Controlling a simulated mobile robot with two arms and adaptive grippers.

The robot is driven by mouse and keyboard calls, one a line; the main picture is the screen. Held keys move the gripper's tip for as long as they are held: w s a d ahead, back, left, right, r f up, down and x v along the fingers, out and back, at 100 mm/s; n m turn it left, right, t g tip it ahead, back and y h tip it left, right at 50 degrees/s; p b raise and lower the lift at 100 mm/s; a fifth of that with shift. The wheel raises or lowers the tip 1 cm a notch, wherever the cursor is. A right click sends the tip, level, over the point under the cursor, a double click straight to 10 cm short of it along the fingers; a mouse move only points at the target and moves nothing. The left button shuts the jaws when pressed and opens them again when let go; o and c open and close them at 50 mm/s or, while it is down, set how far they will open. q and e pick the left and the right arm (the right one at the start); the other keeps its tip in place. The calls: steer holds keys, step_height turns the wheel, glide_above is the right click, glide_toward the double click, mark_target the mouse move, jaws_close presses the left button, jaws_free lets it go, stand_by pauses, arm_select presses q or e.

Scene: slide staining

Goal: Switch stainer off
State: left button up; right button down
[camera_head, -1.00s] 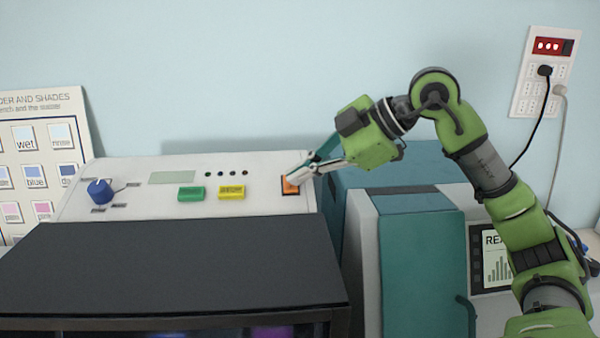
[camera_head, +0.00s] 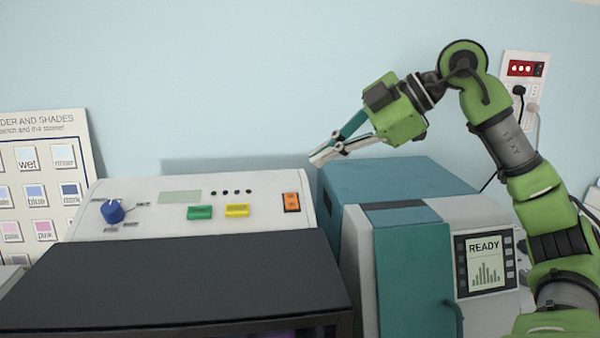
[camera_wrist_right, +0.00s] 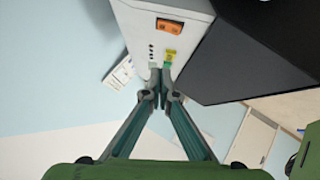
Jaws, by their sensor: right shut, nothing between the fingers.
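The stainer is a white machine with a sloped control panel (camera_head: 150,190) and a dark front cover (camera_head: 180,280). Its orange rocker switch (camera_head: 291,202) sits at the right end of the panel and is uncovered; it also shows in the right wrist view (camera_wrist_right: 169,26). A blue knob (camera_head: 113,211), a green button (camera_head: 200,212) and a yellow button (camera_head: 237,211) are on the same panel. The display (camera_head: 180,197) is blank. My right gripper (camera_head: 318,158) is shut and empty, above and to the right of the switch, apart from it. My left gripper is not in view.
A teal and grey machine (camera_head: 418,270) with a screen reading READY (camera_head: 486,262) stands close on the right of the stainer. A shade chart (camera_head: 45,190) leans at the left. A wall socket panel (camera_head: 525,85) with plugged cables is behind my right arm.

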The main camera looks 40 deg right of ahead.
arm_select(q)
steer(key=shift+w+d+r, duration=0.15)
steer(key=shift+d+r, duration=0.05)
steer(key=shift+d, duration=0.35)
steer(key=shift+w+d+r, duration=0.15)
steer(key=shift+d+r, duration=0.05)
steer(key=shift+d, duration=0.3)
arm_select(e)
steer(key=shift+s+d+r, duration=0.4)
steer(key=shift+d+r, duration=0.15)
steer(key=shift+d, duration=0.2)
steer(key=shift+s+d+r, duration=0.35)
steer(key=shift+d+r, duration=0.15)
steer(key=shift+d, duration=0.25)
